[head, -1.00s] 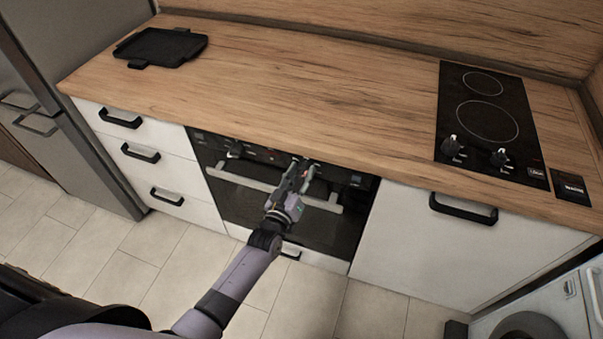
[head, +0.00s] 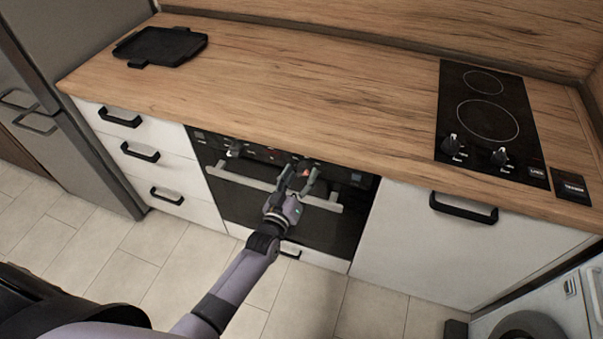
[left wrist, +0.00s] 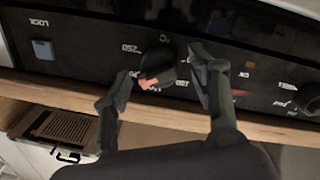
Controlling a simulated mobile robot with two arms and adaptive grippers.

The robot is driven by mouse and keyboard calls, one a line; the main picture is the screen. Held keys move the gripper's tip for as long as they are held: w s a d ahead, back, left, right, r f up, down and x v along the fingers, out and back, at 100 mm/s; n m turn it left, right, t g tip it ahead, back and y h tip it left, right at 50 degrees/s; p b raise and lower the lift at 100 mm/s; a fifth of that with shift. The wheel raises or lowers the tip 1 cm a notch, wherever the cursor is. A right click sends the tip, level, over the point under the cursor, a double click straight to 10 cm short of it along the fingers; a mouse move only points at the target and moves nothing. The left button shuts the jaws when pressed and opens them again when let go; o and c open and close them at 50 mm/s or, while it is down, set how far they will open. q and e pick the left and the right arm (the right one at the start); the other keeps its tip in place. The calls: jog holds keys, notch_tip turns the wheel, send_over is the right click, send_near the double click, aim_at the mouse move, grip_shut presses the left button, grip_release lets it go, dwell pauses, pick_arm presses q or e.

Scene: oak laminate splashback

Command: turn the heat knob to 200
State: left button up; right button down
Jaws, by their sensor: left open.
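The oven's dark front panel (head: 265,152) sits under the worktop. In the left wrist view, the round black heat knob (left wrist: 158,66) has a reddish-orange mark. White markings surround it, and one looks like 250; the exact setting is hard to read. My left gripper (head: 300,172) is at the panel in the head view, partly covering the knob. In the left wrist view my left gripper (left wrist: 163,74) is open, with one finger on each side of the knob. I cannot tell whether the fingers touch it. My right gripper is not in view.
Another oven knob (head: 235,149) is left on the panel. A pale oven handle (head: 240,180) runs just below. The hob (head: 470,95) with its own knobs is at right. A black tray (head: 160,46) lies on the worktop. The worktop's middle is clear.

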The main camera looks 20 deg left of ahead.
pick_arm(q)
jog(key=s+a, duration=0.1)
jog(key=s, duration=1)
jog(key=shift+f, duration=0.1)
jog(key=s+f+m+g, duration=0.2)
jog(key=s+f+g, duration=0.35)
jog(key=f, duration=0.75)
jog(key=s+f+m+g, duration=0.1)
jog(key=s+f+g, duration=0.2)
jog(key=s+f, duration=0.8)
jog(key=s+a+f+m+g, duration=0.1)
jog(key=s+f+g, duration=0.3)
jog(key=s+f, duration=0.4)
jog(key=s+a+f+m+g+y, duration=0.1)
jog(key=s+a+f+g, duration=0.3)
jog(key=s+f, duration=0.5)
jog(key=s+m, duration=0.1)
jog(key=s, duration=0.5)
jog(key=shift+g+y, duration=0.3)
jog(key=shift+g, duration=0.05)
jog(key=shift+w+f, duration=0.1)
